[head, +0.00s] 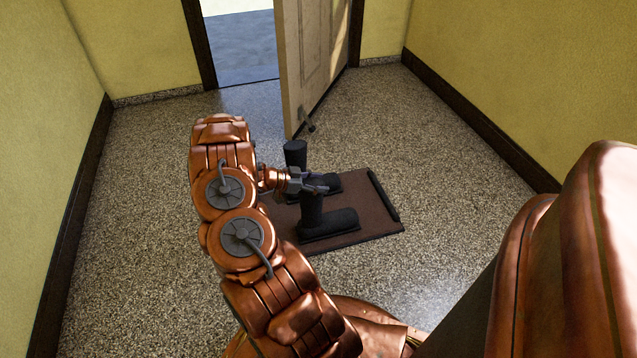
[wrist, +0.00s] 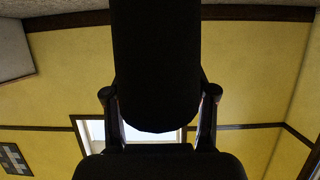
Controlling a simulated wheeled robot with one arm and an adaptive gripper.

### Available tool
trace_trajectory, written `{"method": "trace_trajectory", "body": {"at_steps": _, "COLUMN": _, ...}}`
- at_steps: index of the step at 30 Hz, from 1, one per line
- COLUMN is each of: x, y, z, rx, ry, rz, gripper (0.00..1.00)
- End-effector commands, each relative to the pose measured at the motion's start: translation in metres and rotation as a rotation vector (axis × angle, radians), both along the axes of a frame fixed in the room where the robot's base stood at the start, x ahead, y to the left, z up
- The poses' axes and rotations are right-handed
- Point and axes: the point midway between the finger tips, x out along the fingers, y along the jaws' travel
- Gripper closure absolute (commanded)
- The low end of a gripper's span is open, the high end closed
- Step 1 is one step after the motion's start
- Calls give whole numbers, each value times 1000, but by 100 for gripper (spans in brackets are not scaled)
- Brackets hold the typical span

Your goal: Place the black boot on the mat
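A black boot (head: 328,224) stands upright on the brown mat (head: 371,221), toe to the right, near the mat's front edge. My gripper (head: 318,187) is at the top of its shaft. In the wrist view the dark shaft (wrist: 156,60) fills the space between my two fingers (wrist: 158,95), which appear to touch it on both sides. A second black boot (head: 296,153) stands just behind, also on the mat, its lower shaft partly hidden by my gripper. The upper shaft of the front boot is hidden by my gripper in the head view.
A dark bar (head: 382,194) lies along the mat's right edge. An open door (head: 312,50) stands behind the mat, with a doorway at its left. Speckled floor (head: 440,170) is clear around the mat. Yellow walls close in both sides.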

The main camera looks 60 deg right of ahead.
Motion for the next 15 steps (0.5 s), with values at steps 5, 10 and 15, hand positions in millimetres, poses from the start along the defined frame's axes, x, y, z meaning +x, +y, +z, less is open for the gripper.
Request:
{"method": "trace_trajectory", "body": {"at_steps": 5, "x": 0, "y": 0, "z": 0, "rx": 0, "ry": 0, "rz": 0, "gripper": 25}}
{"method": "trace_trajectory", "body": {"at_steps": 10, "x": 0, "y": 0, "z": 0, "rx": 0, "ry": 0, "rz": 0, "gripper": 19}}
{"method": "trace_trajectory", "body": {"at_steps": 15, "x": 0, "y": 0, "z": 0, "rx": 0, "ry": 0, "rz": 0, "gripper": 19}}
